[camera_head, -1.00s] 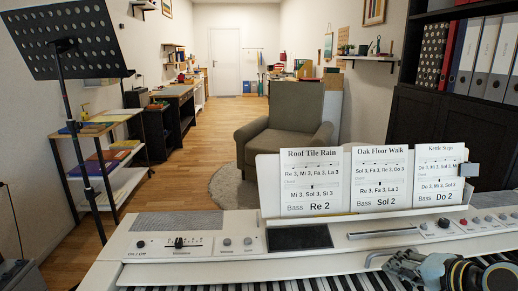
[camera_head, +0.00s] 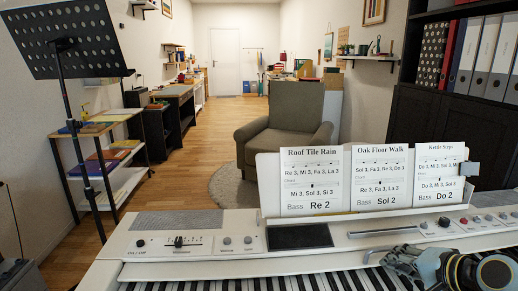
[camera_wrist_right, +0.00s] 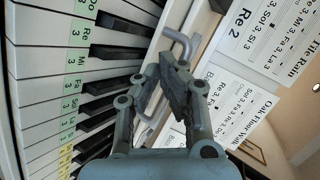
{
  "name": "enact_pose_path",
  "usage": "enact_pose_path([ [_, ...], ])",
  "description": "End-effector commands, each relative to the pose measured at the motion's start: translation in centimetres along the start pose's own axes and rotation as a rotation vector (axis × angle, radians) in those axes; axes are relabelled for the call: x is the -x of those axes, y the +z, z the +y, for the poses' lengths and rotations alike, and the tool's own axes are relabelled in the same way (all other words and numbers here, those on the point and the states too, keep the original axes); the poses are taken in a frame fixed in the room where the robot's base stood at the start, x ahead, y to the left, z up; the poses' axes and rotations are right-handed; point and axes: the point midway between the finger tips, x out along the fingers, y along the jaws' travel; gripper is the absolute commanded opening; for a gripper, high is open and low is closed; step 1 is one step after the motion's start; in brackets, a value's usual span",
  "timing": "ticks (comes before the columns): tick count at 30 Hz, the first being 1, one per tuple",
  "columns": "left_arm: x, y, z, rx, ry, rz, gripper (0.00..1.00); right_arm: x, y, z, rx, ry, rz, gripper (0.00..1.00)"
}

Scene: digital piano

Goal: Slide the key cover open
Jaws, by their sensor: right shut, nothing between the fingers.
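The white digital piano (camera_head: 110,272) spans the bottom of the head view. Its key cover (camera_head: 250,266) is a pale panel behind the keys (camera_head: 300,284), whose rear parts show along its front edge. A grey bent handle (camera_head: 371,257) stands on the cover; it also shows in the wrist view (camera_wrist_right: 183,42). My right gripper (camera_head: 388,262) is shut and empty, beside the handle. In the wrist view its fingertips (camera_wrist_right: 172,75) overlap the handle's bar; contact is unclear. My left gripper is out of view.
Song sheets (camera_head: 312,180) stand on the music rest behind the panel. A slim grey bar (camera_head: 383,232), knobs and a dark screen (camera_head: 299,236) lie on the panel. A perforated music stand (camera_head: 68,38) is at left, an armchair (camera_head: 290,125) behind.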

Motion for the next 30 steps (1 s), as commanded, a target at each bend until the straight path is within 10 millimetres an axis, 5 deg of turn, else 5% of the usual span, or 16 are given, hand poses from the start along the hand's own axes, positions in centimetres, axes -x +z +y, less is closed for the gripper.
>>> enact_pose_path([
  [30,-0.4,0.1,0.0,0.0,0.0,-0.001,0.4,-1.2,-0.7,-0.7,0.001,-0.001,0.002,0.0],
])
